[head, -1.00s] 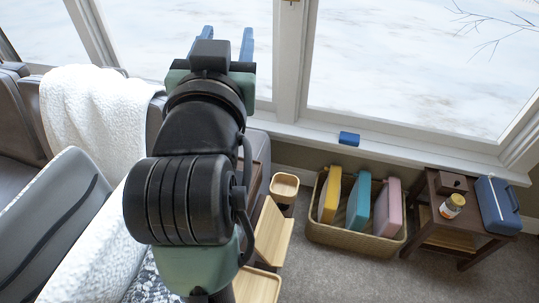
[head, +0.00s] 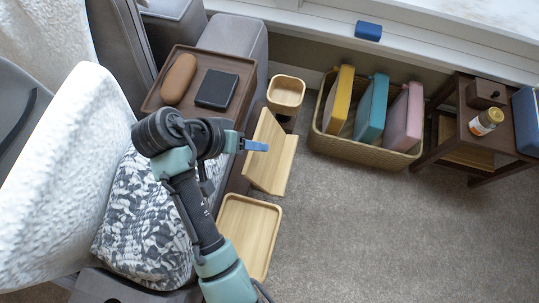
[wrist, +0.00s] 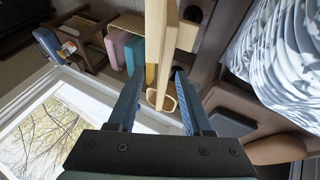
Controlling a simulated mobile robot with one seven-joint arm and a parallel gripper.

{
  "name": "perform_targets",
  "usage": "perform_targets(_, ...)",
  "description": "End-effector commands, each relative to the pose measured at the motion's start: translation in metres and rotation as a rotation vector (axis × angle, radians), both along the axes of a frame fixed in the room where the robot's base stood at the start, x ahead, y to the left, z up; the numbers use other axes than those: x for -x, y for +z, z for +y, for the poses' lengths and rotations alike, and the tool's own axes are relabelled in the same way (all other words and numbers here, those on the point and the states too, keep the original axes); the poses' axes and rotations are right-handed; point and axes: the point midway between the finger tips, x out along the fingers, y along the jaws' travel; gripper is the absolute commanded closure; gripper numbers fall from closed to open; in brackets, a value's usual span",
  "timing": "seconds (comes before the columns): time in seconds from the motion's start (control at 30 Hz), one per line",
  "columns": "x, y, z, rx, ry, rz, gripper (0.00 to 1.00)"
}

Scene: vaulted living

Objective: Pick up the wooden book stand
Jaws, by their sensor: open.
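The wooden book stand (head: 277,158) is a pale, L-shaped pair of boards on the dark shelf to the right of the patterned cushion. In the head view my gripper (head: 262,146) is at the stand's upright board, its blue fingers overlapping it. In the wrist view the stand (wrist: 166,45) appears nearly edge-on, coming down from the top edge between the open fingers of my gripper (wrist: 159,74). One finger is on either side of the board, and I see no clear contact. The stand's far end is out of the wrist view.
A square wooden bowl (head: 286,92) stands just behind the stand, and a wooden tray (head: 249,232) lies in front. A brown tray (head: 203,52) holds a brown case and a black box. A basket (head: 364,147) and a side table (head: 459,126) are right. Carpet is free.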

Motion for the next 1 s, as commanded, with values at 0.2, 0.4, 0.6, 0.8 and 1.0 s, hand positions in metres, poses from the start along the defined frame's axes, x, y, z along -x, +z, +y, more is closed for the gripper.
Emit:
perform_targets(0.2, -0.004, -0.015, -0.007, -0.001, 0.001, 0.0, 0.5)
perform_targets(0.4, -0.013, -0.044, -0.016, -0.002, 0.002, 0.0, 0.5)
perform_targets(0.6, -0.017, -0.056, -0.025, -0.002, 0.001, -0.001, 0.5)
perform_targets(0.8, -0.017, -0.056, -0.026, -0.002, 0.002, -0.002, 0.5)
perform_targets(1.0, -0.017, -0.056, -0.025, -0.002, 0.002, -0.002, 0.82)
